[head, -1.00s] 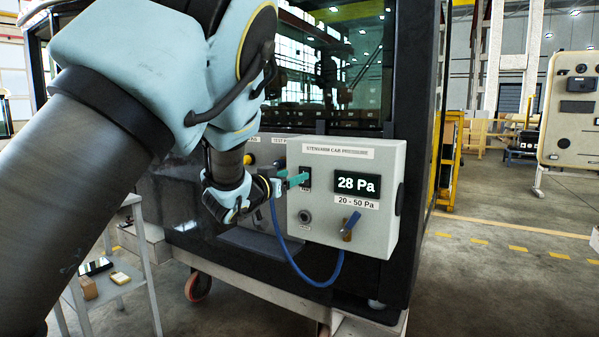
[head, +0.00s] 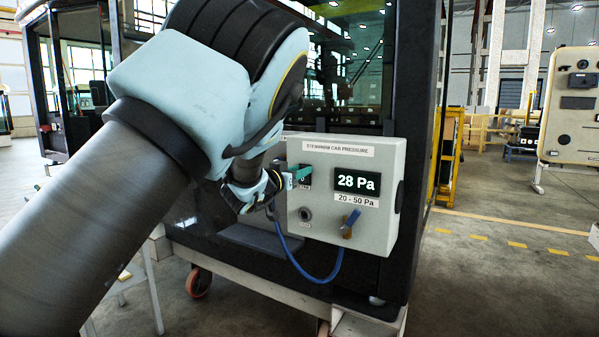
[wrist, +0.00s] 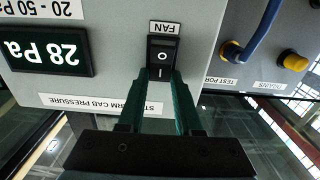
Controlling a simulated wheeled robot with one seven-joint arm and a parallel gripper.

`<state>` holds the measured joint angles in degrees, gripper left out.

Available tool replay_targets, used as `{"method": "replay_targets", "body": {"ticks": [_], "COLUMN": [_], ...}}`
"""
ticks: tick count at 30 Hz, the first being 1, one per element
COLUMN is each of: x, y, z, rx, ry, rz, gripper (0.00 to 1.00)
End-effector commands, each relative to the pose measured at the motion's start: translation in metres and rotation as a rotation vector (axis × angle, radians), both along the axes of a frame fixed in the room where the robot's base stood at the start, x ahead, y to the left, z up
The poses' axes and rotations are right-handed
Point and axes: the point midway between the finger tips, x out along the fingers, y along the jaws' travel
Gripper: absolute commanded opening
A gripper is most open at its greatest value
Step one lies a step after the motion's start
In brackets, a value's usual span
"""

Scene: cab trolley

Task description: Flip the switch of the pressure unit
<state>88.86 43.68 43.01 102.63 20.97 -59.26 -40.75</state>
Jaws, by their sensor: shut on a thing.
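The pressure unit (head: 330,225) is a grey box on the dark cab wall, with a display (head: 357,183) reading 28 Pa. Its black rocker switch, marked O and I under a FAN label, shows in the wrist view (wrist: 164,52), where the picture is upside down. In the head view the switch (head: 305,184) is partly covered by the fingers. My gripper (head: 302,171) has its green fingertips at the switch, and the wrist view (wrist: 159,82) shows them at the switch's I end. The jaws are shut on the switch. I cannot tell the rocker's tilt clearly.
A blue hose (head: 290,255) loops below the box to a brass fitting with a blue lever (head: 351,222). A round knob (head: 305,214) sits below the switch. Open floor (head: 500,270) lies to the right.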

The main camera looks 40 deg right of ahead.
Motion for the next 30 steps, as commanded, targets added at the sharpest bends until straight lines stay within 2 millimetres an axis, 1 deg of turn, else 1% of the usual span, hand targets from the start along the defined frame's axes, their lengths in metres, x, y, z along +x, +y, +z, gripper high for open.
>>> {"method": "replay_targets", "body": {"ticks": [1,7,14,19,23,30], "x": [0.000,0.000,0.000,0.000,0.001,0.000], "y": [0.000,0.000,0.000,0.000,0.001,0.002], "z": [0.000,0.000,0.000,-0.006,-0.011,-0.013], "rx": [0.000,0.000,0.000,-0.018,-0.060,-0.144], "ry": [0.000,0.000,0.000,-0.001,-0.008,-0.036], "rz": [0.000,0.000,0.000,0.000,0.001,0.000], "gripper": [0.22,0.00,0.00,0.00,0.00,0.00]}}
